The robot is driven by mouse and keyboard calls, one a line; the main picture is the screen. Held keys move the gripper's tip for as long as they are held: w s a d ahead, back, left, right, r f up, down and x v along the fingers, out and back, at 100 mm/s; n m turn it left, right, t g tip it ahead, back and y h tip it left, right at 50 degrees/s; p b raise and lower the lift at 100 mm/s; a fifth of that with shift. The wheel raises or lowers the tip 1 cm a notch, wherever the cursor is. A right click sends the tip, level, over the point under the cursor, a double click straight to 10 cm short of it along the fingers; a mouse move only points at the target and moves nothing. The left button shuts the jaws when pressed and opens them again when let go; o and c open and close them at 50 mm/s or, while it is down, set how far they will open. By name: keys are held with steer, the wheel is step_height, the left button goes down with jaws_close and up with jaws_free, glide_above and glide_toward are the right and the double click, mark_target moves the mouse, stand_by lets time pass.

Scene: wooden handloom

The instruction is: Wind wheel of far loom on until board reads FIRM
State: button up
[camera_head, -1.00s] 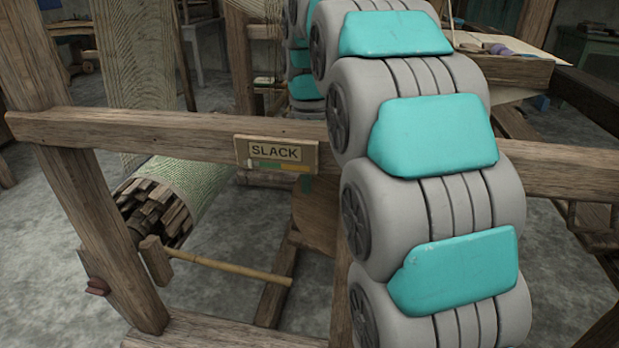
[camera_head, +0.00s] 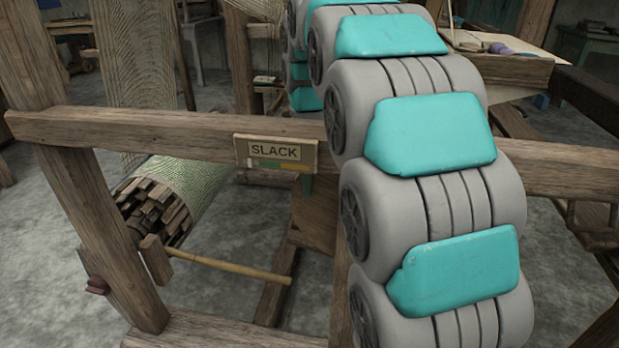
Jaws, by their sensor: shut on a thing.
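The board (camera_head: 275,151) on the loom's front rail reads SLACK, with a partly dark bar of green and orange below the word. Below and left of it is a roller (camera_head: 155,208) with a slatted wooden end and pale green cloth wound around it. A wooden block on a long rod (camera_head: 225,267) is in front of the roller. I cannot make out the wheel in this view. My grey and teal arm rises over the rail at right and bends down behind it. My gripper is not in view, hidden behind my arm or the loom.
The wooden rail (camera_head: 100,130) crosses the view in front of the roller, joined to a leaning post (camera_head: 75,190) at left. A bench (camera_head: 490,68) with small items stands at back right. Bare grey floor (camera_head: 225,310) shows between the timbers.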

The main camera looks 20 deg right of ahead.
jaws_close()
stand_by(0.8)
